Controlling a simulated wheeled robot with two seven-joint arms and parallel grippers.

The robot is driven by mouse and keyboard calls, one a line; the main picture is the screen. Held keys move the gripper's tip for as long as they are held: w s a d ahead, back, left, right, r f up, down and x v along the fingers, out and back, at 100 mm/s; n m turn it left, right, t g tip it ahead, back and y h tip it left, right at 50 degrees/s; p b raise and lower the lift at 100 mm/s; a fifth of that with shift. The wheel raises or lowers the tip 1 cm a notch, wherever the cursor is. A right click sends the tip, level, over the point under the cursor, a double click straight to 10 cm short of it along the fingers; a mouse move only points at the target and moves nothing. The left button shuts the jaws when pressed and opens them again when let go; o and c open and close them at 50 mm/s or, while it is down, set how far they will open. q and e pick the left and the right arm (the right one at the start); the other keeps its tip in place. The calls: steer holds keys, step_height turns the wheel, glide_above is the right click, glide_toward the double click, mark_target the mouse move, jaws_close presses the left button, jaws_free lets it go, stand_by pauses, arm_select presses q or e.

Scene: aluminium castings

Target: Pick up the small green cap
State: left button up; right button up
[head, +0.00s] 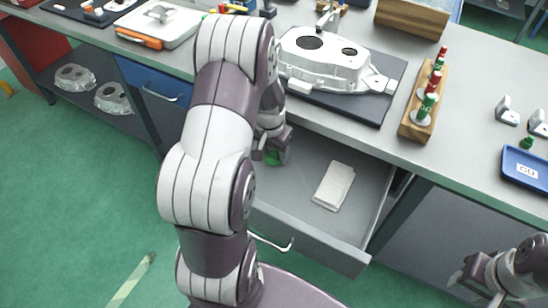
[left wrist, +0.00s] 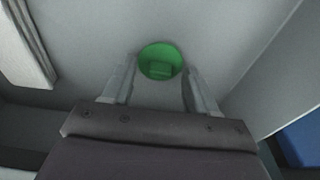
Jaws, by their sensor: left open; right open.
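The small green cap (left wrist: 160,61) is round and lies on the grey floor of the open drawer (head: 300,222). It partly shows in the head view (head: 272,158), mostly hidden by my left gripper. My left gripper (left wrist: 159,66) is open and reaches down into the drawer, with one finger on each side of the cap in the left wrist view. A gap shows between the cap and each finger. I cannot tell how far the fingertips are above the drawer floor. My right gripper (head: 474,287) is at the lower right, away from the drawer, and open.
A white pad (head: 334,186) lies in the drawer. On the bench above are a casting (head: 325,62) on a dark mat, a wooden rack (head: 412,125) with several red and green plugs, and a blue tray (head: 528,168) with a small green piece (head: 526,142) beside it.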

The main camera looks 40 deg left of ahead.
arm_select(q)
jaws_close()
steer(key=shift+r, duration=0.1)
